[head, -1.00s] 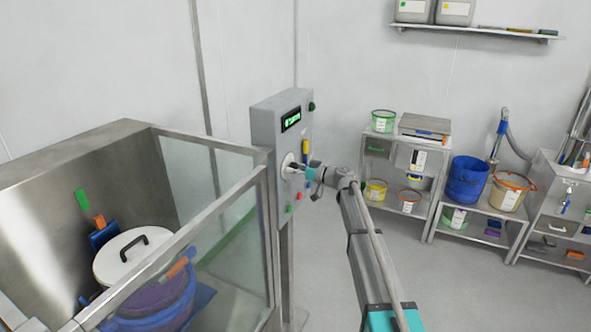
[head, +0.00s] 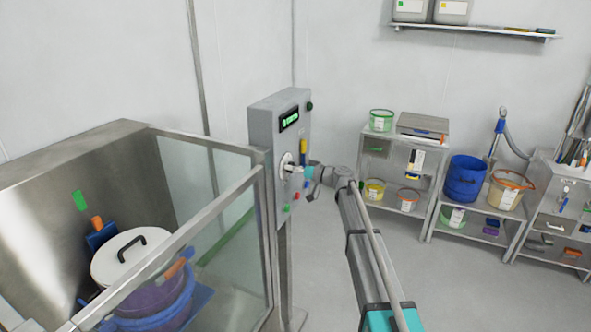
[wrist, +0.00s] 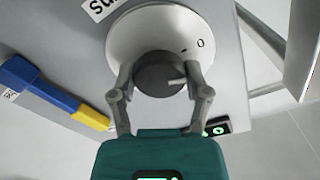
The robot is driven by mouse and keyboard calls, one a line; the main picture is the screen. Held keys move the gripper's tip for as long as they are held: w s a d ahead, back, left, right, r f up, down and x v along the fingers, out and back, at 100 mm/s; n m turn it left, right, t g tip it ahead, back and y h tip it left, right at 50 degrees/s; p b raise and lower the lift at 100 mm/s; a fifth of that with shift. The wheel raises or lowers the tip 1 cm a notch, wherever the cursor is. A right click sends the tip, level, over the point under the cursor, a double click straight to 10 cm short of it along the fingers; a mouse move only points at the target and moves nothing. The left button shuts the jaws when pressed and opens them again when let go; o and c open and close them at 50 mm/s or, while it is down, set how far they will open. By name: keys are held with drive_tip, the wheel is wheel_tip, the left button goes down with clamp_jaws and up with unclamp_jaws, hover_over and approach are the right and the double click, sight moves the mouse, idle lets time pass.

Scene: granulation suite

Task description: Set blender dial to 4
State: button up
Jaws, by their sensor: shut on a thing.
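The blender dial (wrist: 160,74) is a dark round knob with a pale pointer mark, set on a white round plate (wrist: 125,38). In the wrist view the pointer is toward the right, and a "0" shows on the plate at upper right; other numbers are hidden or unreadable. My gripper (wrist: 160,84) is shut on the dial, one finger on each side. In the head view the white plate (head: 286,162) is on the front of the grey control panel (head: 265,130), with my gripper (head: 299,170) at it. The panel has a lit green display (head: 289,119).
A blue and yellow part (wrist: 50,90) is mounted beside the dial. Red and green buttons (head: 291,203) sit below it. A glass-sided enclosure (head: 235,200) with a lidded vessel (head: 130,258) stands at left. Shelves with buckets (head: 400,165) stand at right; the floor between is clear.

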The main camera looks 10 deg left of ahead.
drive_tip(key=m, duration=0.4)
drive_tip(key=shift+a+m, duration=0.2)
drive_tip(key=shift+m, duration=0.1)
drive_tip(key=m, duration=0.3)
drive_tip(key=shift+m, duration=0.4)
drive_tip(key=o, duration=1.1)
drive_tip(key=shift+o, duration=0.2)
drive_tip(key=shift+d, duration=0.2)
drive_tip(key=v, duration=1.1)
drive_tip(key=shift+s+d, duration=0.15)
drive_tip(key=shift+d, duration=0.2)
